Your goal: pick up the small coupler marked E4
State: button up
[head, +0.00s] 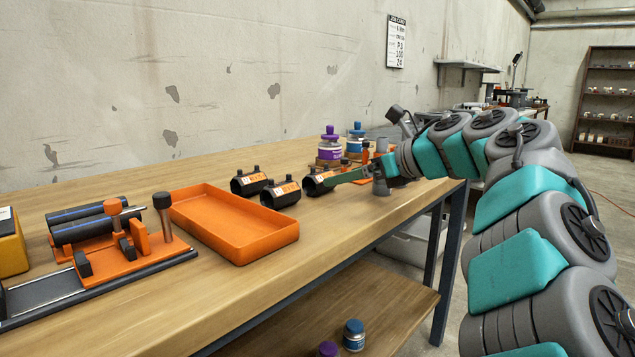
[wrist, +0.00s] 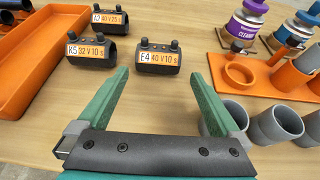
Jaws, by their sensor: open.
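The small coupler marked E4 (wrist: 158,65) is a short black tube with an orange label and two stubs on top. It stands on the wooden bench and also shows in the head view (head: 313,188). My gripper (wrist: 156,76) is open, with its green fingers spread toward E4. In the wrist view E4 appears ahead of the gap, at the level of the fingertips, with nothing held. In the head view a green finger (head: 342,178) overlaps the coupler's right side. I cannot tell whether the fingers touch it.
Coupler K5 (wrist: 92,57) stands close left of E4, and another labelled coupler (wrist: 110,19) is behind. An orange tray (head: 237,222) lies further left. Grey pipe pieces (wrist: 276,125) stand close to the right finger. A purple-capped bottle (head: 330,147) is behind.

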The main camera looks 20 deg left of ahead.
aim_at(322, 176)
jog(key=x, duration=0.7)
jog(key=shift+s+a, duration=0.1)
jog(key=shift+a, duration=0.2)
jog(key=c, duration=1.1)
jog(key=shift+r+p, duration=0.1)
jog(key=shift+p, duration=0.2)
